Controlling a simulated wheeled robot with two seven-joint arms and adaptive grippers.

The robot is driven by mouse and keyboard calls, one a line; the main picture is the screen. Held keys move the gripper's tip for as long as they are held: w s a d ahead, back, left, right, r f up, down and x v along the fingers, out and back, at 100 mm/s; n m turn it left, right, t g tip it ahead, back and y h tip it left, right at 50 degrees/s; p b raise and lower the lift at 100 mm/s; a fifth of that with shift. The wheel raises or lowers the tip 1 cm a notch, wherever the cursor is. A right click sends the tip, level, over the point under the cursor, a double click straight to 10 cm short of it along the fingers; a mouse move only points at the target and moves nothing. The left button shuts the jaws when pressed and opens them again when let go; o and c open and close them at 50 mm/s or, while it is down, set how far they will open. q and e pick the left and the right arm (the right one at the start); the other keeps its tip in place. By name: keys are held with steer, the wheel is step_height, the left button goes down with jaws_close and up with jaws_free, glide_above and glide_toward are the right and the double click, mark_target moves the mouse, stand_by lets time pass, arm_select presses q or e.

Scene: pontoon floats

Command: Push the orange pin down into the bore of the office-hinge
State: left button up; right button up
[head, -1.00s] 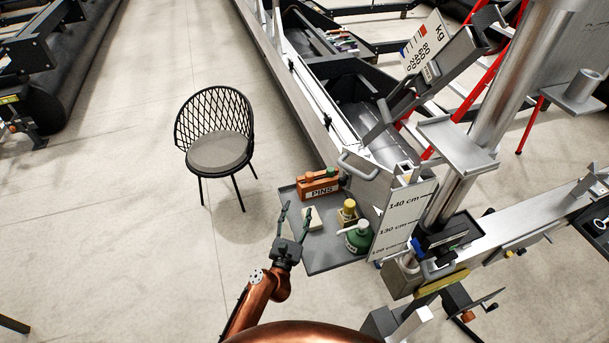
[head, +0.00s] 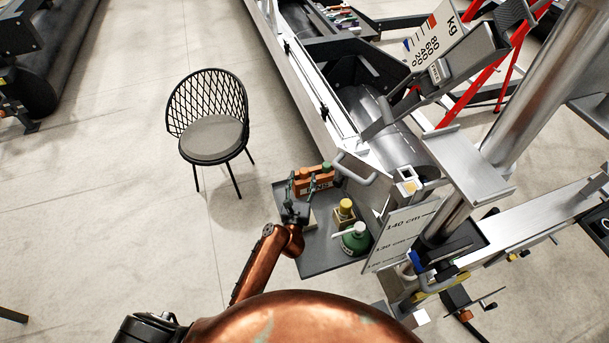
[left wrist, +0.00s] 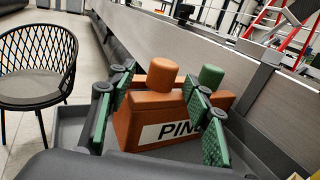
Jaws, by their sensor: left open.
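An orange box labelled PINS (head: 328,180) stands on a grey tray (head: 325,264); in the left wrist view the box (left wrist: 128,128) is close ahead. An orange pin with a round head (left wrist: 163,74) sticks up from its top, with a green-headed pin (left wrist: 211,76) to its right. My left gripper (head: 302,182) is open at the near side of the box. In the left wrist view its green-padded fingers (left wrist: 159,84) stand either side of the orange pin head, apart from it. I cannot pick out the office-hinge or its bore. My right gripper is not in view.
A yellow-capped container (head: 345,212) and a green bottle (head: 356,240) stand on the tray right of the gripper. A white height board (head: 400,232) and steel post (head: 520,105) are further right. A black chair (head: 211,138) stands left on open floor.

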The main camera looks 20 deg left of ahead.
mark_target(303, 177)
arm_select(q)
steer(key=w, duration=0.3)
steer(key=shift+a+f, duration=0.1)
steer(key=shift+c, duration=0.2)
steer(key=c, duration=0.5)
steer(key=shift+c, duration=1.4)
jaws_close()
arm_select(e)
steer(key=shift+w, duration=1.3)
